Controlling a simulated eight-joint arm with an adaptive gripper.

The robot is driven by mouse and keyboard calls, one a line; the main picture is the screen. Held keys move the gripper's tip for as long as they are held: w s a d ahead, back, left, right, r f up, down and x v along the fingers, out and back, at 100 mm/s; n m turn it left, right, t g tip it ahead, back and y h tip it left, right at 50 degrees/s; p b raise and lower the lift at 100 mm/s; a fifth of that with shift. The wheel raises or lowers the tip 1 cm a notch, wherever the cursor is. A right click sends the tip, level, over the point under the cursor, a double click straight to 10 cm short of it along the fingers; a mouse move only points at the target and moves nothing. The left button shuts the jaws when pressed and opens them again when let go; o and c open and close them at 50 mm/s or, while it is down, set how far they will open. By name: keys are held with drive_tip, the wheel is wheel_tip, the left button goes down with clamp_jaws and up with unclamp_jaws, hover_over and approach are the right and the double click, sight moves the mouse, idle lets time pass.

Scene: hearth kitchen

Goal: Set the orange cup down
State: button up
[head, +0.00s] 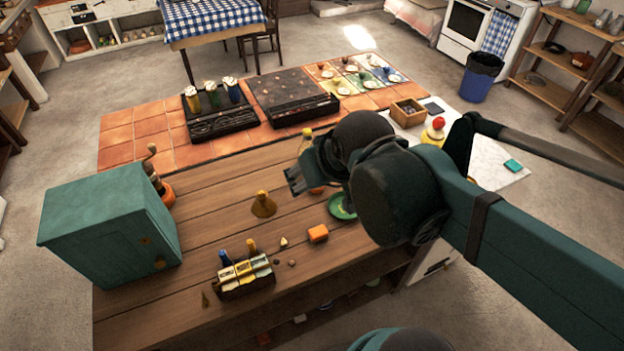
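My gripper (293,181) hangs over the middle of the wooden counter, its fingers pointing left and down. A small orange piece (316,190) shows just beneath and behind it, mostly hidden by the gripper. It may be part of the orange cup, but I cannot tell whether it is held or rests on the counter. I cannot tell whether the fingers are open or shut. A green saucer (338,208) lies on the counter below my wrist, partly covered by the arm. A small orange block-like object (318,233) sits in front of the saucer.
A teal cabinet (108,232) and a grinder (152,166) stand at the left. A brass cone-shaped object (263,205) stands left of my gripper. A box of packets (245,278) is at the front. Dark trays and a stove top (290,93) lie behind. Bare wood (215,195) shows left of the cone.

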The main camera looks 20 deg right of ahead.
drive_tip(key=shift+s+a+r, duration=0.2)
drive_tip(key=shift+s, duration=0.25)
drive_tip(key=shift+s+a+r, duration=0.15)
drive_tip(key=shift+s+a, duration=0.05)
drive_tip(key=shift+s, duration=0.25)
idle(0.8)
